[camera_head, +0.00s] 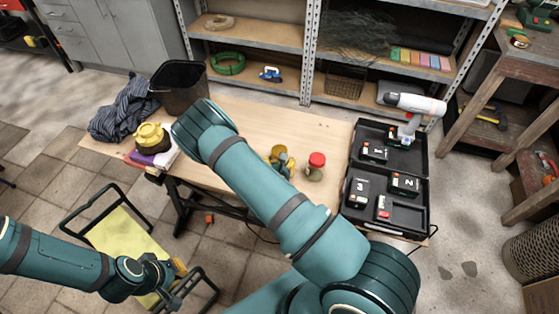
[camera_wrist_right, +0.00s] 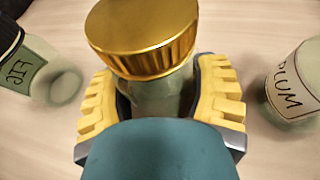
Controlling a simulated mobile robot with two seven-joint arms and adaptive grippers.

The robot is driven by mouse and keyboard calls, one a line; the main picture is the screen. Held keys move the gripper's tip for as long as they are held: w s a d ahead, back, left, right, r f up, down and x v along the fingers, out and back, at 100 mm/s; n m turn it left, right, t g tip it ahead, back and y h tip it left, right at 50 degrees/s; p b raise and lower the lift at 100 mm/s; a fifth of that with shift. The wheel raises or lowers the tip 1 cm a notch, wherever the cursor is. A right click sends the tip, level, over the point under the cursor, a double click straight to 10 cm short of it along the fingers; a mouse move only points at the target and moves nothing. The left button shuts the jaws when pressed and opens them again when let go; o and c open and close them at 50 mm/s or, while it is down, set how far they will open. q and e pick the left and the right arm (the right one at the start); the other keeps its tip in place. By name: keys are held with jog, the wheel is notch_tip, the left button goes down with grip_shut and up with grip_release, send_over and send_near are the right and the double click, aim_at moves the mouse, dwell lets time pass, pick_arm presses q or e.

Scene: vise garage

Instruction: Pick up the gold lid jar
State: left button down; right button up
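The gold lid jar (camera_wrist_right: 146,38) is a glass jar with a shiny gold cap. In the right wrist view it stands between the two yellow-padded fingers of my right gripper (camera_wrist_right: 160,95), lid nearest the camera. I cannot tell whether the pads press on the glass. In the head view, the gold lid (camera_head: 278,151) shows on the table just right of my right arm, with a yellow finger beside it. My left gripper (camera_head: 181,278) is low at the left, away from the jar, apparently open and empty.
A red-lidded jar (camera_head: 316,166) stands right of the gold one. A black tool case (camera_head: 357,205) fills the right of the wooden table (camera_head: 330,132). A dark bin (camera_head: 180,87) stands back left.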

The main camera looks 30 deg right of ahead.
aim_at(279, 151)
jog(key=shift+c, duration=1.2)
notch_tip(279, 151, up, 10)
jog(key=shift+r+p, duration=0.1)
jog(key=shift+p, duration=1.15)
jog(key=a+r+n+t+y, duration=0.1)
jog(key=a+r, duration=0.6)
jog(key=r, duration=0.4)
jog(key=s+a+r+n+t+y, duration=0.1)
jog(key=a+r+n+y, duration=0.1)
jog(key=a+r, duration=0.5)
notch_tip(279, 151, up, 4)
jog(key=shift+n+y, duration=0.3)
jog(key=shift+s, duration=0.1)
jog(key=o, duration=0.4)
jog(key=c, duration=0.4)
